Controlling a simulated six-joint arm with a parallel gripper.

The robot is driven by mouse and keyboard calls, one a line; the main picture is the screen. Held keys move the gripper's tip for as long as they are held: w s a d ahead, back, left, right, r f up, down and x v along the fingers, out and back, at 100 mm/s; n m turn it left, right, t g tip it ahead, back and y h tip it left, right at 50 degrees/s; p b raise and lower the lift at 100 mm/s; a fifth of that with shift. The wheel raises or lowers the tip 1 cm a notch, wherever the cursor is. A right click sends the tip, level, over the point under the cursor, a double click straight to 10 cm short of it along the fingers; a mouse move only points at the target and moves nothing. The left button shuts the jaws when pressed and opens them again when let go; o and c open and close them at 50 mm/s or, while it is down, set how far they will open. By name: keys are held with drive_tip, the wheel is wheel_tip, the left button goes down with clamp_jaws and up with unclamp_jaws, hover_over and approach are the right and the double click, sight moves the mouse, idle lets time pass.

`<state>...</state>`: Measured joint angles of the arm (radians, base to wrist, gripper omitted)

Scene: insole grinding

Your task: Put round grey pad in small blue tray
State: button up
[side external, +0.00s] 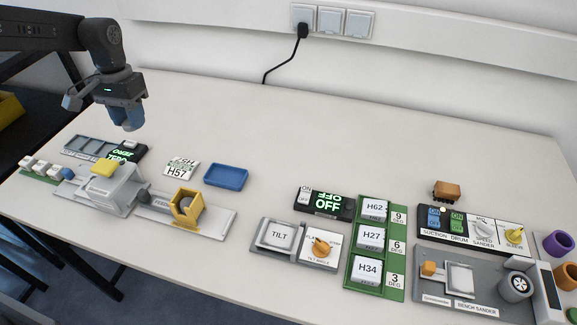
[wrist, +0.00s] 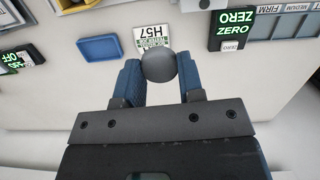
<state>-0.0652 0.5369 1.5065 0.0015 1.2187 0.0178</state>
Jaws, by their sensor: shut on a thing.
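The round grey pad (wrist: 159,67) shows in the wrist view between the blue fingertips of my gripper (wrist: 160,75), which is shut on it. In the side view my gripper (side external: 133,121) is raised above the left part of the table, and the pad is too hidden there to make out. The small blue tray (side external: 226,175) lies flat on the table, to the right of and below my gripper, and looks empty. The tray also shows in the wrist view (wrist: 101,49), left of the pad.
A white H57 card (side external: 181,169) lies left of the tray. The grey hardness device (side external: 120,190) with a yellow block stands in front. A green-lit ZERO display (side external: 124,154) sits below my gripper. The table behind the tray is clear.

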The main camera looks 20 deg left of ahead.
drive_tip(key=w+d+f+n+h, duration=0.1)
drive_tip(key=w+d+f+n, duration=0.45)
drive_tip(key=n, duration=0.55)
drive_tip(key=n+t, duration=0.2)
drive_tip(key=n, duration=0.8)
hover_over(262, 169)
drive_tip(key=f, duration=0.9)
drive_tip(key=shift+a+f, duration=0.2)
drive_tip(key=shift+a, duration=0.05)
drive_tip(key=shift+f, duration=2)
drive_tip(key=shift+f, duration=0.15)
drive_tip(key=o, duration=0.9)
drive_tip(key=shift+c, duration=0.2)
wheel_tip(262, 169, up, 12)
drive_tip(key=a, duration=0.1)
drive_tip(key=shift+s+a, duration=0.15)
drive_tip(key=shift+s, duration=0.1)
